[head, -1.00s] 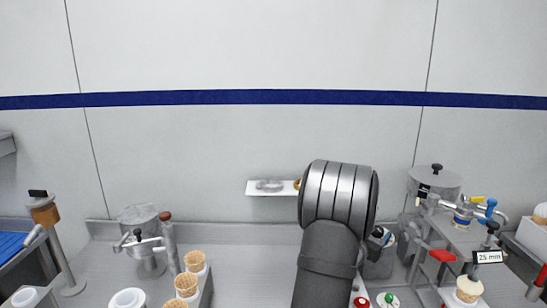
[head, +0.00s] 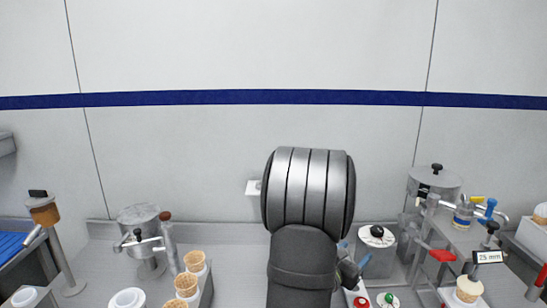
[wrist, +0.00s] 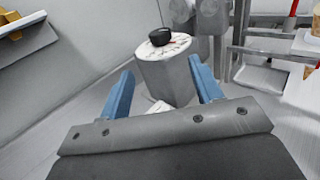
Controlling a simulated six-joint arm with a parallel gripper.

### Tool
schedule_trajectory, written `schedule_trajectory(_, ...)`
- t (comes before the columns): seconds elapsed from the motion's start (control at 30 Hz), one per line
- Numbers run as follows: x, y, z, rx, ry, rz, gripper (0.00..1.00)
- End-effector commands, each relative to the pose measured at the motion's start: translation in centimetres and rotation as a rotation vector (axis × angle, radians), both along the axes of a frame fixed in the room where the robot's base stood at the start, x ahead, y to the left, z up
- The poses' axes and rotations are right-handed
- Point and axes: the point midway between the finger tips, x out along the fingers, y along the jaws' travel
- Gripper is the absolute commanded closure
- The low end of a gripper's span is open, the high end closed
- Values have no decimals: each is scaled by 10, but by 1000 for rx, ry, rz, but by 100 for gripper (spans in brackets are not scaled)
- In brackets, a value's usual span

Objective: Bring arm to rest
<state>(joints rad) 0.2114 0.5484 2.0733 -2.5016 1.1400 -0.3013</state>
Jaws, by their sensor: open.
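My gripper (wrist: 160,92) shows in the wrist view with two blue fingers spread apart and nothing between them. It is open and empty. Beyond the fingertips stands a grey pedestal with a dial (wrist: 165,70), with a black knob on its white top. In the head view my arm rises in the middle and hides much of the bench behind it. A blue fingertip of my gripper shows just right of the arm, beside the dial pedestal (head: 377,250).
Several cones (head: 187,285) stand in a holder left of my arm. A metal pot (head: 139,218) is farther left. A steel machine (head: 436,182) with taps stands at right. Red and green buttons (head: 388,299) are at the front.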

Motion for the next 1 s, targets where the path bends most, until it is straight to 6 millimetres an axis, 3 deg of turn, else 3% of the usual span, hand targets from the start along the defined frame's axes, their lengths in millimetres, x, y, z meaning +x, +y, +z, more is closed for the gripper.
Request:
schedule_trajectory(0.2, -31, 33, 0, 0, 1, 5, 41)
schedule_trajectory(1.0, 86, -87, -1, 0, 0, -2, 41)
